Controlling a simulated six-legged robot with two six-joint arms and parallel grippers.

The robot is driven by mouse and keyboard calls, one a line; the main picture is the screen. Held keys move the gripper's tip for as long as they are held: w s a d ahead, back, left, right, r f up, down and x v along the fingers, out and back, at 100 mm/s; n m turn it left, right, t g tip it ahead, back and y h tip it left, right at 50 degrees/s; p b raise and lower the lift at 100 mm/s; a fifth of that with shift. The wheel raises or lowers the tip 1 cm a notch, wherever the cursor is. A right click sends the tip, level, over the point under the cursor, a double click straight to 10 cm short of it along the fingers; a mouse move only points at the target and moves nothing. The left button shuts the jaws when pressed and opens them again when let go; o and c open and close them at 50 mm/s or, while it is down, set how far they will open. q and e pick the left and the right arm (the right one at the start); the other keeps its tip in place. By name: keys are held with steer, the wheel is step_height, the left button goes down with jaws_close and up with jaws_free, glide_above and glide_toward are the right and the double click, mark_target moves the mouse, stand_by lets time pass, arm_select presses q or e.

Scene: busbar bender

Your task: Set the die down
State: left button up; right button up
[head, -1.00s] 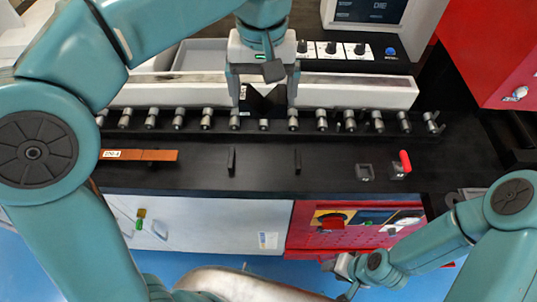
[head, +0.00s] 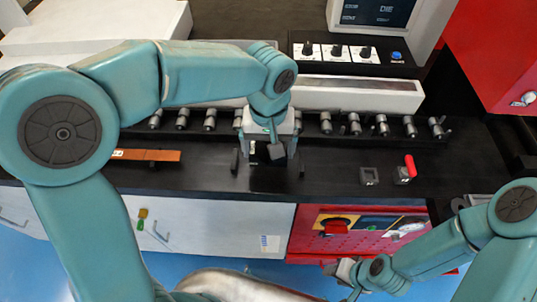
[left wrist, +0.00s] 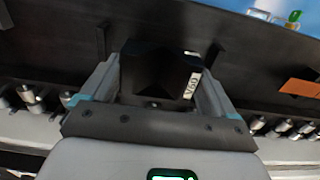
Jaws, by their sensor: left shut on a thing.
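The die (left wrist: 150,75) is a black block with a notch and a white label at one end. My left gripper (left wrist: 158,82) is shut on it, one finger at each end. In the head view the left gripper (head: 268,160) points down over the black bench surface, and the dark die (head: 268,181) shows only partly beneath it. The die lies between two thin upright black stops (head: 235,161) (head: 301,166). I cannot tell whether its underside touches the surface. My right gripper (head: 345,272) is low at the right front, away from the die; its jaws are unclear.
A row of metal rollers (head: 382,125) runs behind the gripper, before a long white bar (head: 370,97). A copper strip (head: 160,155) lies at the left. A small black block (head: 369,176) and a red-handled part (head: 410,166) sit at the right. The surface between is clear.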

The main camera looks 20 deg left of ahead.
mark_target(268, 158)
arm_select(q)
steer(key=f, duration=0.3)
steer(key=shift+s+a+f, duration=0.1)
steer(key=shift+s+f, duration=0.05)
steer(key=shift+s, duration=0.05)
steer(key=shift+w+f, duration=0.25)
steer(key=shift+s, duration=0.1)
steer(key=shift+s, duration=0.1)
steer(key=o, duration=1.7)
steer(key=shift+f, duration=0.2)
steer(key=shift+c, duration=0.2)
steer(key=shift+r, duration=0.45)
step_height(268, 158, up, 12)
steer(key=shift+f, duration=0.2)
